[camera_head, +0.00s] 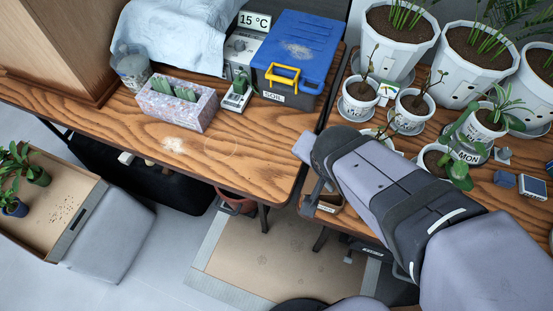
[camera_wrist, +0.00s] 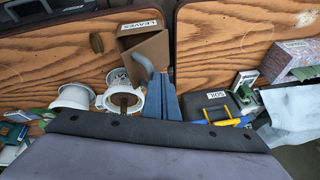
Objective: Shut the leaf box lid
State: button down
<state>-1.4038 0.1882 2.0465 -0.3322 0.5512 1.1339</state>
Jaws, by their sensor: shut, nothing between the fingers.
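The leaf box (camera_wrist: 150,48) is brown with a white LEAVES label (camera_wrist: 140,25), near the top middle of the wrist view at the table edge. Its slanted brown panels show, but I cannot tell which is the lid or how far it stands open. In the head view a small part of the brown box (camera_head: 329,204) shows beside my arm, which hides the rest. My gripper (camera_wrist: 161,76) is shut and empty, its blue-grey fingers pointing toward the box. I cannot tell whether they touch it. In the head view it is mostly hidden behind my wrist.
White plant pots (camera_head: 402,38) crowd the right table. A blue SOIL box (camera_head: 300,50) with a yellow handle, a patterned tissue-like box (camera_head: 178,104) and a light blue cloth (camera_head: 175,35) are on the left table. A gap separates the tables. The left table's front is mostly clear.

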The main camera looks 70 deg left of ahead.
jog(key=w+d+f+b, duration=0.4)
jog(key=w+d+f, duration=0.1)
jog(key=shift+w+d+f+b, duration=0.1)
jog(key=shift+w+d+b, duration=0.1)
jog(key=shift+d+b, duration=0.15)
jog(key=shift+d+f, duration=0.15)
dwell(0.5)
jog(key=shift+r+p, duration=0.35)
jog(key=shift+r, duration=0.1)
jog(key=w+d+r+p, duration=0.1)
jog(key=w+d+r, duration=0.1)
jog(key=d+r, duration=0.5)
notch_tip(320, 180, up, 2)
jog(key=shift+r, duration=0.1)
